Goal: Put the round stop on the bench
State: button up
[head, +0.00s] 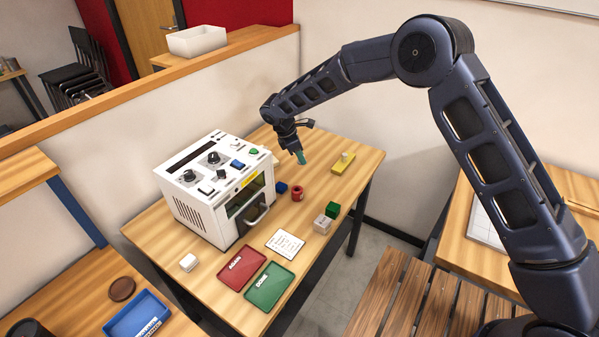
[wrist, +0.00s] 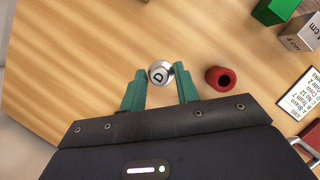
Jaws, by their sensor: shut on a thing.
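My gripper (wrist: 160,88) has green fingers, shut on the round stop (wrist: 160,72), a small silvery round piece with a letter D on its top. It sits between the fingertips in the wrist view. In the head view my gripper (head: 301,158) points down over the far right part of the wooden bench top (head: 215,278), and the stop cannot be made out there. I cannot tell whether the stop touches the wood.
A red ring (wrist: 220,79) stands just right of the fingers. A yellow block (head: 343,163), green cube (head: 333,209) and metal cube (head: 322,224) lie nearby. The white machine (head: 215,190) stands left. Red (head: 228,278) and green (head: 258,295) trays lie in front.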

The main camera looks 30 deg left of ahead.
aim_at(304, 178)
jog(key=shift+f, duration=3.9)
jog(key=shift+f, duration=0.15)
jog(key=o, duration=1)
jog(key=v, duration=1.2)
